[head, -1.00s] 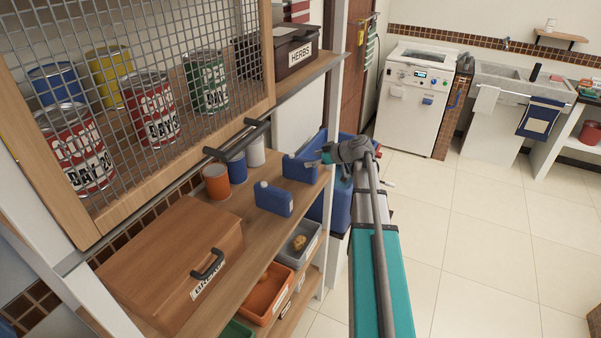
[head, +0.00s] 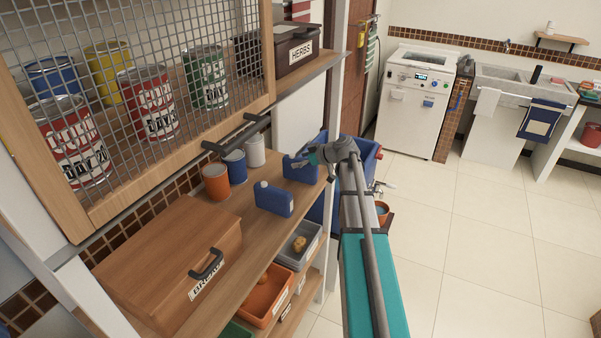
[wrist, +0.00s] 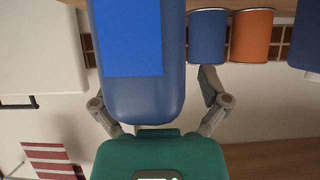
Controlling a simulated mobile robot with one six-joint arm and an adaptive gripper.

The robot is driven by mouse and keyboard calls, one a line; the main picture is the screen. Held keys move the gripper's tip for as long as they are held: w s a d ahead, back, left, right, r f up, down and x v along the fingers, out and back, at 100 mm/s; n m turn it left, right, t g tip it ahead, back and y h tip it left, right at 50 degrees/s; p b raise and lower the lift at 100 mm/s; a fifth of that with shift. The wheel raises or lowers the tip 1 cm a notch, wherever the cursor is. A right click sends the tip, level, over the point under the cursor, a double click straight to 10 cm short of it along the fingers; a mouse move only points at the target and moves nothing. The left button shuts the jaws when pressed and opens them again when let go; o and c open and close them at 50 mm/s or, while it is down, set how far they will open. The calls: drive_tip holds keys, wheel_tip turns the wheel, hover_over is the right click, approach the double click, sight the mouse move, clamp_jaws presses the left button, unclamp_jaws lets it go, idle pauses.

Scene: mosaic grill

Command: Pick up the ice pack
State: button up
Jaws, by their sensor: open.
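A blue ice pack (head: 300,169) stands upright near the far right end of the wooden shelf. In the wrist view the blue ice pack (wrist: 146,95), with a brighter blue panel, fills the upper middle. My gripper (head: 304,160) is at its upper right side in the head view. In the wrist view my gripper (wrist: 160,92) is open, with one finger on each side of the pack's near end. I cannot tell whether the fingers touch it. A second blue pack (head: 273,199) stands nearer on the shelf, and its edge shows in the wrist view (wrist: 305,38).
Orange (head: 216,182), blue (head: 236,166) and white (head: 255,150) cans stand to the left of the packs. A wooden bread box (head: 165,262) takes up the near shelf (head: 238,222). A mesh-fronted cabinet (head: 150,95) hangs above. Open floor lies at right.

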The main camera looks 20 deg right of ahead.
drive_tip(key=shift+c, duration=0.2)
idle(0.3)
clamp_jaws()
